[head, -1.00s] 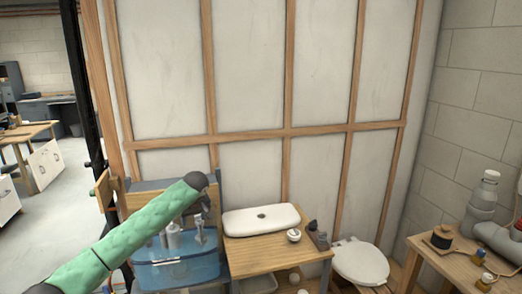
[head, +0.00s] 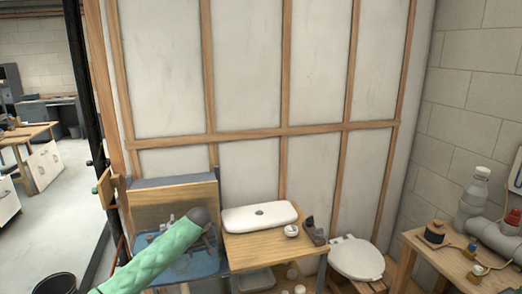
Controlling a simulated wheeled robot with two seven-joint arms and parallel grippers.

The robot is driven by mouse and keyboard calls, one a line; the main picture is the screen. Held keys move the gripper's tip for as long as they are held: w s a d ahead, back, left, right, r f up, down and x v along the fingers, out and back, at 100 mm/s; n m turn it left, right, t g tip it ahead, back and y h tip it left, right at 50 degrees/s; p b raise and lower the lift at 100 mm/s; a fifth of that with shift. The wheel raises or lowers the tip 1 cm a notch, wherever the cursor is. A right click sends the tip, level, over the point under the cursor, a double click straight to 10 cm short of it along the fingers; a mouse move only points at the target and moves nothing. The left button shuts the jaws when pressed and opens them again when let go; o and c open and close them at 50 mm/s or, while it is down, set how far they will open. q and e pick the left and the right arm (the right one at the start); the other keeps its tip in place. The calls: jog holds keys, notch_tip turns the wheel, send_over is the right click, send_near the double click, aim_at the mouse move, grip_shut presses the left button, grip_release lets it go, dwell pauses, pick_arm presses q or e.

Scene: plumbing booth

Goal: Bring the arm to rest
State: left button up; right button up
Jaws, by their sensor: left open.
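My left arm, in a green padded sleeve, comes in from the bottom left in the head view. Its dark end with the left gripper (head: 208,238) is over the blue basin (head: 150,243), just left of the wooden table. The gripper is small and partly hidden behind my arm; it is open, and I see nothing held in it. My right gripper is out of view.
A wooden table (head: 262,258) holds a white cistern lid (head: 258,216) and a small white fitting (head: 291,230). A white toilet seat (head: 356,258) is to its right. A workbench (head: 425,250) with pipe parts stands at far right. A black bucket (head: 54,284) is at bottom left.

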pick_arm(q)
jog(key=s+d+f+m+h, duration=0.1)
jog(key=s+d+f, duration=0.1)
jog(key=s+f, duration=0.85)
jog(key=s+d+f+m+g+b, duration=0.15)
jog(key=s+f, duration=0.45)
jog(key=f, duration=0.9)
jog(key=s+d+f+m+t+h+p, duration=0.1)
jog(key=s+d+f+m, duration=0.1)
jog(key=s+f, duration=0.8)
jog(key=s+f+m, duration=0.1)
jog(key=s+f, duration=0.6)
jog(key=s, duration=0.5)
jog(key=s+a+f+m+g+b, duration=0.1)
jog(key=s+f, duration=0.7)
jog(key=s, duration=0.4)
jog(key=s+a+f+m, duration=0.1)
jog(key=s+f, duration=0.7)
jog(key=s, duration=0.4)
jog(key=shift+s+f, duration=0.2)
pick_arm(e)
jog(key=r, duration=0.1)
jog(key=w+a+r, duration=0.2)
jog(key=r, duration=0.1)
pick_arm(q)
jog(key=shift+g, duration=0.25)
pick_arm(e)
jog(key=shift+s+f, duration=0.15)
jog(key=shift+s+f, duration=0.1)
